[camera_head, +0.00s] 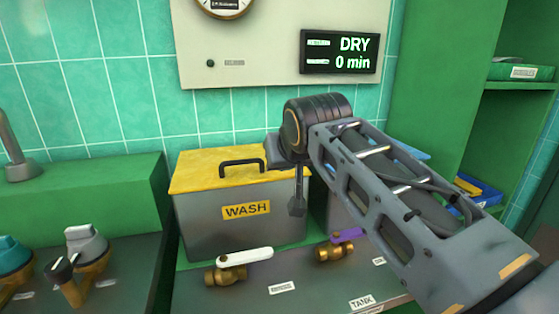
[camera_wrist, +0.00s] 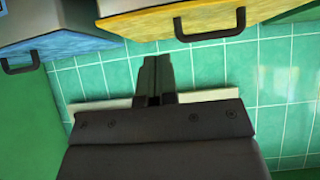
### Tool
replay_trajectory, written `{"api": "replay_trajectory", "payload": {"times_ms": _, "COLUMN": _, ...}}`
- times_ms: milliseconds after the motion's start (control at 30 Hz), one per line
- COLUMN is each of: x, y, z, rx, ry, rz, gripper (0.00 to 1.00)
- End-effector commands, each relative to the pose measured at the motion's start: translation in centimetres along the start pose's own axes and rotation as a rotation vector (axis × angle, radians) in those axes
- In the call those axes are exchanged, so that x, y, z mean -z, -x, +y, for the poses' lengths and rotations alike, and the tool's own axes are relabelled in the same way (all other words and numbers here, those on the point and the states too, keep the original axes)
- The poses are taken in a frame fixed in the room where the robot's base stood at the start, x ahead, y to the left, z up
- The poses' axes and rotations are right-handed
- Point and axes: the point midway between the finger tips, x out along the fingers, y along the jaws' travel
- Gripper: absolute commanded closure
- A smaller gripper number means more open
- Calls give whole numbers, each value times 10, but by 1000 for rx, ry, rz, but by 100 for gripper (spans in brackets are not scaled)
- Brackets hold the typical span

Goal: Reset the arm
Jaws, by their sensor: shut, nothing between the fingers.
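My gripper (camera_head: 297,207) hangs at the end of my raised arm, in front of the right side of the grey tank marked WASH (camera_head: 235,225). In the wrist view my gripper (camera_wrist: 155,62) shows its two fingers together with nothing between them. The wrist view appears turned over, with the yellow lid (camera_wrist: 150,20) and its dark handle (camera_wrist: 210,25) at the top. My arm crosses the right half of the head view and hides much of a second tank with a blue lid.
A white-handled valve (camera_head: 240,260) and a purple-handled valve (camera_head: 337,245) sit on the counter before the tanks. A display (camera_head: 340,52) reads DRY, 0 min. Green shelves (camera_head: 520,85) stand at the right. Several valve-like fittings (camera_head: 87,245) stand at the left.

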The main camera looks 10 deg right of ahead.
Motion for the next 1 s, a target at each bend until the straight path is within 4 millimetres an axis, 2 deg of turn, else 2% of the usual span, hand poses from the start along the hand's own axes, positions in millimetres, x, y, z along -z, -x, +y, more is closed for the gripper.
{"api": "replay_trajectory", "payload": {"times_ms": 200, "x": 4, "y": 18, "z": 3, "rx": -4, "ry": 2, "rz": -41, "gripper": 100}}
{"api": "replay_trajectory", "payload": {"times_ms": 367, "x": -5, "y": 32, "z": 14, "rx": -17, "ry": 0, "rz": -153, "gripper": 100}}
{"api": "replay_trajectory", "payload": {"times_ms": 700, "x": -64, "y": 68, "z": 38, "rx": -35, "ry": -30, "rz": -421, "gripper": 100}}
{"api": "replay_trajectory", "payload": {"times_ms": 1000, "x": -103, "y": 88, "z": 43, "rx": -35, "ry": -53, "rz": -541, "gripper": 100}}
